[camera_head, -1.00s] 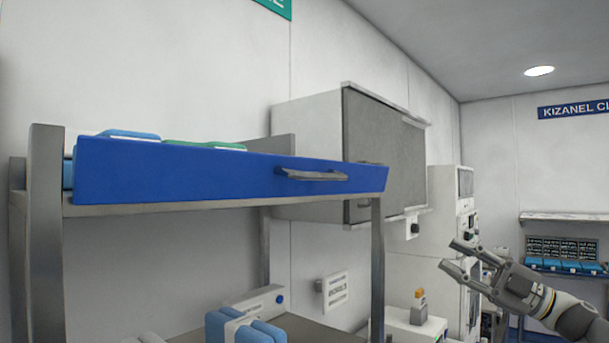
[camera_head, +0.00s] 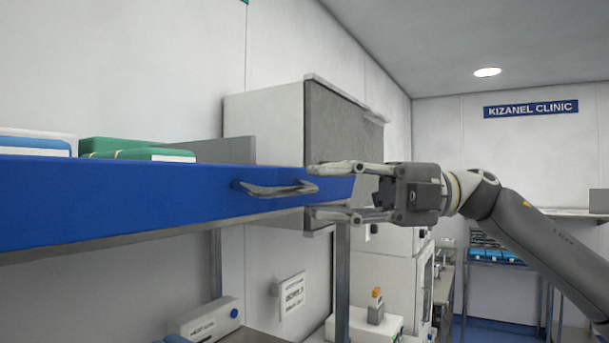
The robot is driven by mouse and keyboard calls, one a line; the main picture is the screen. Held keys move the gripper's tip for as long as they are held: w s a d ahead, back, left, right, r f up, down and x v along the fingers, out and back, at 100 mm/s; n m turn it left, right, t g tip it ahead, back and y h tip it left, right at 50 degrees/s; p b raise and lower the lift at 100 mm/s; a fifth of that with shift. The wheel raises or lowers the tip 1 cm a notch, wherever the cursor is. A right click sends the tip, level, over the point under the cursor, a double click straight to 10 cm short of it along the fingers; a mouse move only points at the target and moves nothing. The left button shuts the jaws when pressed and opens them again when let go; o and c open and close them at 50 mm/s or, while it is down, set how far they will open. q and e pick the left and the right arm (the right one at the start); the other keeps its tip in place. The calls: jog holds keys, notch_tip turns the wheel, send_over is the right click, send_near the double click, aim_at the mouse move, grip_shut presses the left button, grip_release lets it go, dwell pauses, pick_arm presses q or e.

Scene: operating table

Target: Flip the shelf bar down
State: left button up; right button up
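The blue shelf bar (camera_head: 130,203) runs along the front of the upper shelf, from the left edge to the middle of the head view. It stands upright. A grey handle (camera_head: 275,188) sticks out near its right end. My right gripper (camera_head: 312,191) comes in from the right with its fingers pointing left. The fingers are spread, one above and one below the bar's right end. The fingertips are just right of the handle; I cannot tell whether they touch the bar. Nothing is held between them.
Green packs (camera_head: 130,149) and a blue-white box (camera_head: 38,143) lie on the shelf behind the bar. A grey-doored wall cabinet (camera_head: 340,140) hangs behind my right gripper. A metal shelf post (camera_head: 342,285) stands below the bar's right end. A white device (camera_head: 207,320) stands on the lower shelf.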

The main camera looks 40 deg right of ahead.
aim_at(301, 191)
jog(key=p+x, duration=0.1)
jog(key=x, duration=0.2)
jog(key=shift+a, duration=0.2)
pick_arm(q)
jog(key=shift+w+r, duration=0.9)
jog(key=shift+w, duration=0.1)
jog(key=shift+s, duration=0.2)
pick_arm(e)
jog(key=shift+w, duration=0.1)
pick_arm(q)
jog(key=shift+s+f, duration=0.1)
jog(key=shift+s, duration=0.15)
pick_arm(e)
grip_shut()
